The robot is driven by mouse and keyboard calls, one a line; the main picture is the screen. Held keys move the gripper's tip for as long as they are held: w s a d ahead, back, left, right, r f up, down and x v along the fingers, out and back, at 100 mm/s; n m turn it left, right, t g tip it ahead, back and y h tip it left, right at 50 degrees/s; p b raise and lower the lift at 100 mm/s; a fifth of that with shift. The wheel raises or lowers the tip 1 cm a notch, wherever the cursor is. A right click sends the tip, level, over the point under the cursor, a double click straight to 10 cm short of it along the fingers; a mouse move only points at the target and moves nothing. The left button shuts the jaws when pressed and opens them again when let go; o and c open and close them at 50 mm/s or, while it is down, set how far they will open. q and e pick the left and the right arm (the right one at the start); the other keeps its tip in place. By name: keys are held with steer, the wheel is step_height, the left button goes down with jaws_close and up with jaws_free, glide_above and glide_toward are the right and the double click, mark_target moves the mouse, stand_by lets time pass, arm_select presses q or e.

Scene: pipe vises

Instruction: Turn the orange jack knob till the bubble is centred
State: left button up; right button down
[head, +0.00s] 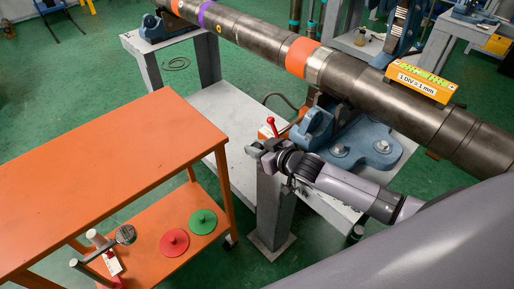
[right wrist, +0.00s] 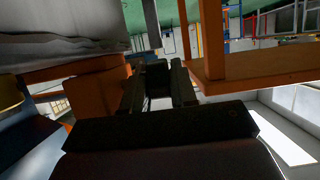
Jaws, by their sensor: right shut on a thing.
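A yellow level (head: 425,83) marked "1 DIV = 1 mm" sits on top of the long dark pipe (head: 250,32), at the right in the head view. Its green vial faces up, but the bubble is too small to read. My right gripper (head: 266,149) is at the top of a grey post, beside a red-tipped lever (head: 271,125). In the right wrist view its fingers (right wrist: 158,88) are closed on a dark, shadowed piece (right wrist: 158,76). I cannot tell whether this is the jack knob; no orange knob shows clearly in the head view. My left gripper is not in view.
A blue vise (head: 350,138) on a pale stand lies under the pipe, close to my right arm. An orange cart (head: 110,180) stands at the left, its top bare. Its lower shelf holds a green disc (head: 203,221), a red disc (head: 174,242) and tools.

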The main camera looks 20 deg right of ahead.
steer(key=t+b, duration=0.1)
steer(key=b, duration=0.2)
steer(key=shift+f+t+y, duration=0.4)
steer(key=shift+s+r+t+b, duration=0.1)
steer(key=shift+t+b, duration=0.5)
steer(key=shift+b, duration=0.45)
steer(key=shift+r+t+y+b, duration=0.3)
steer(key=shift+t+b, duration=0.2)
steer(key=shift+b, duration=0.1)
steer(key=c, duration=1.3)
jaws_free()
steer(key=shift+o, duration=0.2)
steer(key=shift+r, duration=0.1)
